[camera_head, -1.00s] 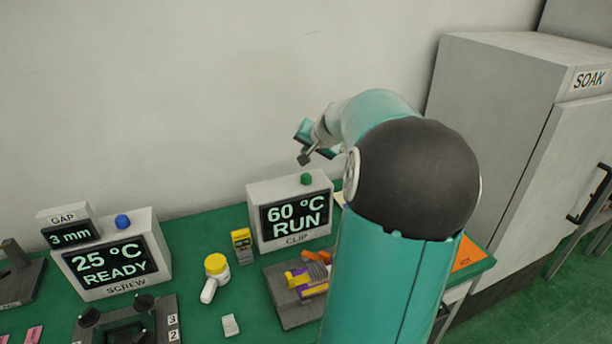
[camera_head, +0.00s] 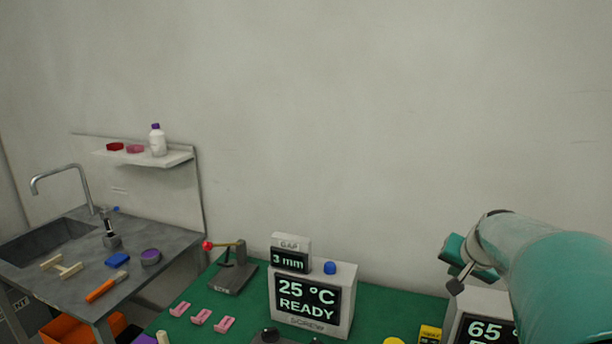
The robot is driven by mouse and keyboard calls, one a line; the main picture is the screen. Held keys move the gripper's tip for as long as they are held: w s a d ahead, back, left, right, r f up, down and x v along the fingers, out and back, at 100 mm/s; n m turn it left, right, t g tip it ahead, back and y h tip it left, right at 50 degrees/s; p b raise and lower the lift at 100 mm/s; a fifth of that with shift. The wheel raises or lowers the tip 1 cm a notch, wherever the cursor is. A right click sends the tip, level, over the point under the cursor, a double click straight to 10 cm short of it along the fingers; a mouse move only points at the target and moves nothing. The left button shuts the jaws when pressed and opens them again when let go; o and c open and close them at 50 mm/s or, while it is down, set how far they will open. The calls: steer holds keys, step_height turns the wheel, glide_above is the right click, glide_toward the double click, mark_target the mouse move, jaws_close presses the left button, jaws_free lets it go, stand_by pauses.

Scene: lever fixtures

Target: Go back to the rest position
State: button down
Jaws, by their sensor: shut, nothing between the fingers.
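My gripper (camera_head: 456,286) is at the right of the head view, at the end of my teal arm. It is small and dark here, and its fingers are shut with nothing held. It is in the air in front of the wall, above the left part of the right display box (camera_head: 487,297). That box reads 65 on its top line. My arm hides its right side, and its lower text is cut off.
A display box (camera_head: 343,308) reading 25 °C READY stands mid-bench with a blue button (camera_head: 330,267). Left of it are a red-knobbed lever fixture (camera_head: 232,275) and pink clips (camera_head: 201,316). A sink counter (camera_head: 170,268) and wall shelf (camera_head: 150,158) are further left.

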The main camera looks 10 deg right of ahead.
steer(key=s+a+r+n, duration=0.1)
steer(key=s+a+n, duration=0.15)
steer(key=a, duration=1.05)
steer(key=s+a+f+n+g+y, duration=0.1)
steer(key=s+a+n, duration=0.5)
steer(key=s+a, duration=0.9)
step_height(320, 180, down, 2)
steer(key=shift+s+f+y, duration=0.1)
steer(key=shift+s+y, duration=0.2)
steer(key=shift+y, duration=0.3)
